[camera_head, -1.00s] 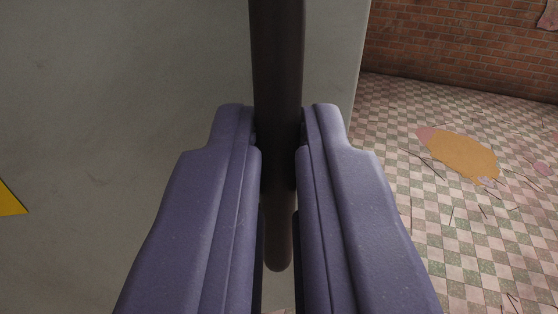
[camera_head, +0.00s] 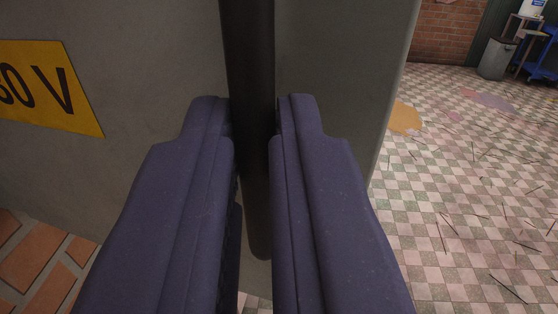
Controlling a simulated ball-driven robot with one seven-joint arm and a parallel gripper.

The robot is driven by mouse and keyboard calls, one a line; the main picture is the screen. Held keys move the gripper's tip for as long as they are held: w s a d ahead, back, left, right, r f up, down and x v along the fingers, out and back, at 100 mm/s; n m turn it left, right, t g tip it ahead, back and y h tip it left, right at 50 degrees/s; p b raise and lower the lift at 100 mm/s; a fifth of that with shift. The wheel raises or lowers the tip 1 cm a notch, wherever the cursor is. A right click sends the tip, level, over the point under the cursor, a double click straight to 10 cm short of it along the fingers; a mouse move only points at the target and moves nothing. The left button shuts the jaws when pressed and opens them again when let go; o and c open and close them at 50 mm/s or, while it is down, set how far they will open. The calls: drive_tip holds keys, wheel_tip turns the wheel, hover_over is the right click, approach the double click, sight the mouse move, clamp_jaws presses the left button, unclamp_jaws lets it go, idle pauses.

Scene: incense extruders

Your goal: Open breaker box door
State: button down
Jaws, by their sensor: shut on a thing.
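The breaker box door (camera_head: 150,75) is a grey panel that fills the left and middle of the view. A yellow label with black lettering ending in "0 V" (camera_head: 50,88) is on it at the left. A dark, upright bar handle (camera_head: 248,50) stands near the door's right edge. My gripper (camera_head: 253,125) has its two purple fingers on either side of the handle and is shut on it. The lower end of the handle shows between the fingers. The fingers hide part of the door behind them.
A checkered tile floor (camera_head: 455,190) with scattered dark sticks lies open at the right. A brick wall (camera_head: 445,30), a grey bin (camera_head: 496,58) and a small stand with blue items (camera_head: 528,40) are far back. Brick paving (camera_head: 40,262) shows at lower left.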

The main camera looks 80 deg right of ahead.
drive_tip(key=shift+w+a+r, duration=0.35)
drive_tip(key=shift+a, duration=0.1)
drive_tip(key=c, duration=1.6)
unclamp_jaws()
drive_tip(key=o, duration=0.4)
drive_tip(key=shift+w+d+f, duration=0.1)
drive_tip(key=shift+w+d, duration=0.05)
drive_tip(key=shift+w, duration=0.1)
drive_tip(key=shift+w+d+f, duration=0.1)
drive_tip(key=shift+w+f, duration=0.05)
drive_tip(key=shift+w, duration=0.05)
drive_tip(key=shift+s, duration=0.2)
drive_tip(key=shift+f, duration=0.1)
